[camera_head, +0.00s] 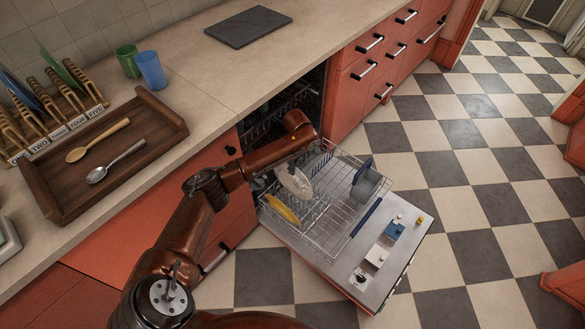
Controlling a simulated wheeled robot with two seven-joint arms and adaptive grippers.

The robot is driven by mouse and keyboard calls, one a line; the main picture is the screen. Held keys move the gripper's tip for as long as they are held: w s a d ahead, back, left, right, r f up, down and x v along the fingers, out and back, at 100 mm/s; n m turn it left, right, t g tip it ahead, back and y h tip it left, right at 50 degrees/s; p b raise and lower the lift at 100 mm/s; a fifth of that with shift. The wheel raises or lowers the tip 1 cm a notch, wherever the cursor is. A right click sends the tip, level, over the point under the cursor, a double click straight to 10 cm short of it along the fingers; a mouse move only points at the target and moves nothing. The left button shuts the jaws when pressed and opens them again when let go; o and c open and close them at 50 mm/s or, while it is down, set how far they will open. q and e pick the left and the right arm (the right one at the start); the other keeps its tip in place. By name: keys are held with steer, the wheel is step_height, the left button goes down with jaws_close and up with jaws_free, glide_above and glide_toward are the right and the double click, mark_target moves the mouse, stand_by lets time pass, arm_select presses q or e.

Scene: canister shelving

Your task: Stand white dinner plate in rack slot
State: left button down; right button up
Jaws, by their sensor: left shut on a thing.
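The white plate (293,182) is tilted in the dishwasher's pulled-out wire rack (335,215). My left gripper (312,150) is over the back of that rack, shut on the white plate near its upper edge; the fingers are small and partly hidden by my arm. A wooden plate rack (55,118) stands on the counter at far left, its slots labelled, with ONE, TWO, FOUR and FIVE readable. A blue plate (20,91) and a green plate (62,67) stand in it. My right gripper is not in view.
The open dishwasher door (400,250) juts over the checkered floor. A yellow plate (284,210) and a grey pot (368,184) are in the rack. On the counter are a wooden tray (165,118) with two spoons, a green mug (128,60) and a blue cup (151,70).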

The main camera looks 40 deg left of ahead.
mark_target(294, 177)
arm_select(q)
steer(key=shift+d+r+p, duration=0.1)
steer(key=shift+r+p, duration=0.1)
steer(key=shift+p, duration=0.15)
steer(key=shift+f+b, duration=0.3)
steer(key=shift+f, duration=3.1)
steer(key=shift+f+b, duration=0.3)
steer(key=shift+f, duration=1.9)
steer(key=shift+f+b, duration=0.65)
steer(key=shift+f, duration=0.6)
steer(key=shift+f+b, duration=0.3)
steer(key=shift+f, duration=0.6)
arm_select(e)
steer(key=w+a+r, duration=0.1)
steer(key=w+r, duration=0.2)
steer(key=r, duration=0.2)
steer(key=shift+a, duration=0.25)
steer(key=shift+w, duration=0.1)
